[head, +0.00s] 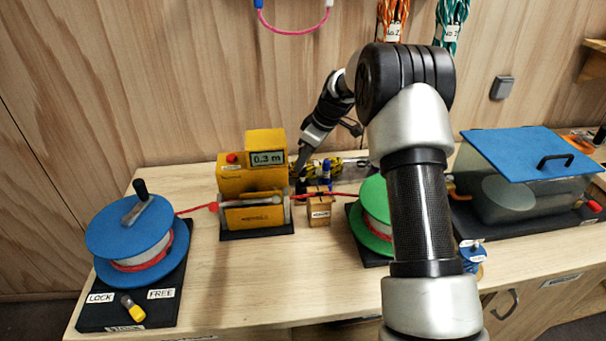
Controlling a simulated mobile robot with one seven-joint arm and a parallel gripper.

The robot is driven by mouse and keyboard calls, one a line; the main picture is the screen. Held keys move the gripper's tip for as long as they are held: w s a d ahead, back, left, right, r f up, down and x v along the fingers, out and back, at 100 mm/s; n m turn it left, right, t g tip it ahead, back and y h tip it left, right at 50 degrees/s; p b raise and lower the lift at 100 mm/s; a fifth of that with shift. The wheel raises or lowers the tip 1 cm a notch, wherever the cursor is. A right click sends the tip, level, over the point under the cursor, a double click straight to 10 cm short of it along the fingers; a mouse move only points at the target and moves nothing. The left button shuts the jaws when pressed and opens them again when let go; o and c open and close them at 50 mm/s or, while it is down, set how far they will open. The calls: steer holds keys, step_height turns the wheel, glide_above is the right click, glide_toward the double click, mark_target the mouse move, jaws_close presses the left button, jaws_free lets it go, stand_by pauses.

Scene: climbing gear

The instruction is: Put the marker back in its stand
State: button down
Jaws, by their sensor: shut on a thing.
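A small wooden stand (319,212) with a white label stands on the bench, just right of the yellow meter. A blue-capped marker (326,170) rises upright at the stand. My gripper (300,170) points down behind and left of the stand, beside the yellow meter. It is shut on a thin dark thing (301,187), which looks like a black marker. The lower end of that thing is close to the stand; whether it touches or sits in a hole is too small to tell. My arm hides part of the bench to the right.
The yellow meter (253,180) reading 0.3 m stands close left of my gripper. A red rope (340,195) runs past the stand to a green reel (374,215). A blue reel (140,240) stands left, a blue-lidded clear box (520,175) right. The front middle bench is clear.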

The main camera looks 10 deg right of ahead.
mark_target(303, 175)
steer(key=shift+f, duration=2.4)
steer(key=shift+f, duration=0.15)
steer(key=c, duration=1.6)
jaws_free()
steer(key=shift+c, duration=0.2)
